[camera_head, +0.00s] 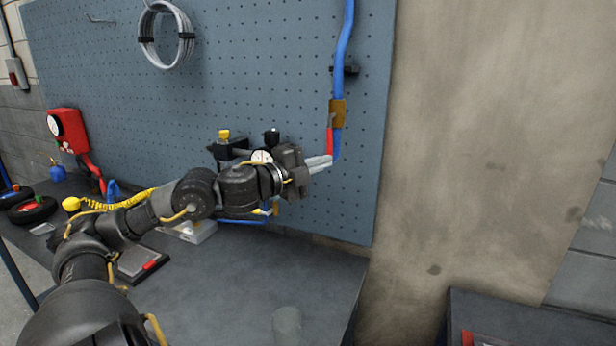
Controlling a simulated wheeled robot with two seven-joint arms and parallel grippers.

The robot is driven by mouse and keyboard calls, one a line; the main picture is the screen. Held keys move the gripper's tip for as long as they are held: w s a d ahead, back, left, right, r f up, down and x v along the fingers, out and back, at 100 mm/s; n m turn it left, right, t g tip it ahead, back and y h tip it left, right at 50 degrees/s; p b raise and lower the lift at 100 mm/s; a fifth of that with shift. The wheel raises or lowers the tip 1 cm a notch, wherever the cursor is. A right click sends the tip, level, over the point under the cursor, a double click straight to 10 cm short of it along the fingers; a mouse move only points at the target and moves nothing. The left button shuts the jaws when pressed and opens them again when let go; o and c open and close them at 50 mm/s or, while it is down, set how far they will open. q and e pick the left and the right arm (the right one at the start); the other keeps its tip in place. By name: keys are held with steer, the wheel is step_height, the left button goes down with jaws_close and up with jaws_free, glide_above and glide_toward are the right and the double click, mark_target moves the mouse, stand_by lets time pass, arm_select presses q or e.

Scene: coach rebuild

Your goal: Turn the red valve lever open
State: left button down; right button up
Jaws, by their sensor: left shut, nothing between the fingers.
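The red valve lever (329,141) hangs down from a brass valve body (337,112) on a blue pipe (343,55) at the right part of the pegboard. The lever looks roughly upright, in line with the pipe. My left gripper (320,163) reaches in from the left, with its pale fingers shut and empty. The fingertips are at the lower end of the lever; I cannot tell if they touch it. The fingers hide part of the lever's lower end and of the pipe behind. My right gripper is not in view.
The blue-grey pegboard (255,75) stands behind the dark workbench (250,285). A gauge unit with yellow and black knobs (224,136) is close behind my left arm. A red box with a gauge (66,131) and a coiled yellow hose (128,200) are on the left. Bare wall (490,130) is at right.

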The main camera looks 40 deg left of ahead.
arm_select(q)
steer(key=shift+s+a+b, duration=0.15)
steer(key=shift+s+b, duration=0.05)
steer(key=shift+s, duration=0.65)
steer(key=shift+s+a+b, duration=0.15)
steer(key=shift+s, duration=0.65)
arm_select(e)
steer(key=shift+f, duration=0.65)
